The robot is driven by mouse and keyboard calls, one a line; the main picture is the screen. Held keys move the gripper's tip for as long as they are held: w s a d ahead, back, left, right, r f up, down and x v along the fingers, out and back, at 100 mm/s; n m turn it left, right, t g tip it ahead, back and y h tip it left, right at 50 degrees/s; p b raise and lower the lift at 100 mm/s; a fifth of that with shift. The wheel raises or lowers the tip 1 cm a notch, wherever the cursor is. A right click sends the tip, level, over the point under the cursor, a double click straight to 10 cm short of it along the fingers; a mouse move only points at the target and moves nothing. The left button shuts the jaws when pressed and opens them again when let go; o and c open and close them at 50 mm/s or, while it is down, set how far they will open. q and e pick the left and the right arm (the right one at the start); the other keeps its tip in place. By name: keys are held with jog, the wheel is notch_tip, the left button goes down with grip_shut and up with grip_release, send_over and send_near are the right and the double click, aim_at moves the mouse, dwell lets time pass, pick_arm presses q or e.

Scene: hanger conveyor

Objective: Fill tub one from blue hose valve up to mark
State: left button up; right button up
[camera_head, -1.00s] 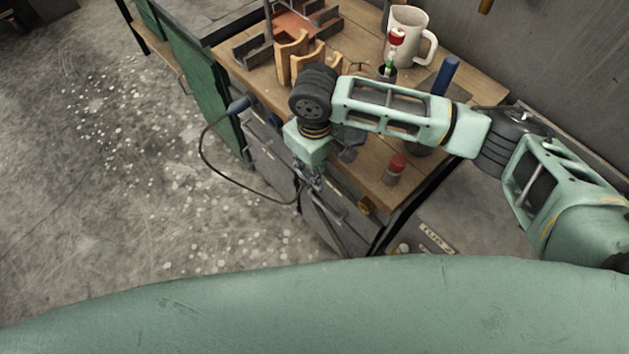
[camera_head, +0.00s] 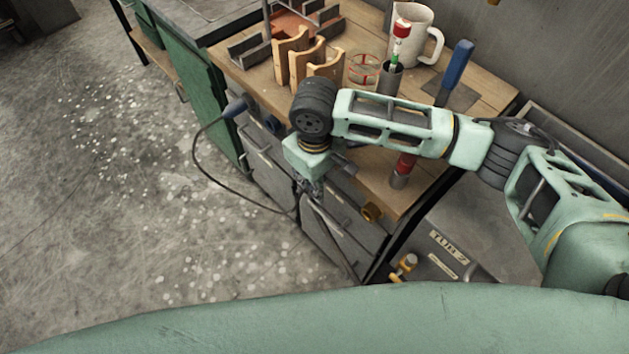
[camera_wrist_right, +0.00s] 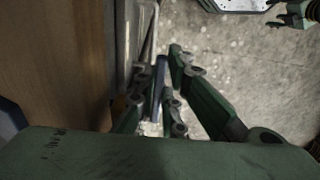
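A blue-ended handle (camera_head: 236,106) sticks out from the bench front at left in the head view, with a dark hose (camera_head: 208,172) looping from it toward my right gripper. Whether this is the blue hose valve I cannot tell. My right gripper (camera_head: 312,188) points down in front of the drawers, apart from the handle. In the right wrist view my right gripper (camera_wrist_right: 162,88) has its fingers spread, with a narrow dark blue bar between or behind them. A grey tub (camera_head: 480,225), its label seeming to read TUB 2, stands at lower right. Tub one and its mark are not identifiable.
The wooden bench (camera_head: 388,172) carries a white mug (camera_head: 415,30), wooden racks (camera_head: 300,55) and a red-topped cylinder (camera_head: 402,170). A yellow valve (camera_head: 404,264) sits by the tub. The floor at left is open.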

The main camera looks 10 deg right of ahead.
grip_shut()
jog(key=shift+r+p, duration=0.25)
jog(key=shift+p, duration=0.3)
jog(key=p, duration=0.1)
jog(key=r+g+h+p, duration=0.1)
jog(key=g+p, duration=0.1)
jog(key=p, duration=0.1)
jog(key=shift+w+a+r, duration=0.15)
jog(key=shift+w+a, duration=0.1)
jog(key=shift+w+a+h, duration=0.1)
jog(key=shift+h, duration=0.3)
jog(key=shift+w+a+r+g+h, duration=0.2)
jog(key=shift+g+h, duration=0.1)
jog(key=shift+g, duration=0.4)
jog(key=shift+w+a+r+g+h+b, duration=0.1)
jog(key=shift+w+r+g+h+b, duration=0.1)
jog(key=shift+g+h, duration=0.25)
jog(key=shift+w+a+r+g+h+b, duration=0.15)
jog(key=shift+g+h+b, duration=0.1)
jog(key=shift+g, duration=0.3)
jog(key=shift+w, duration=0.1)
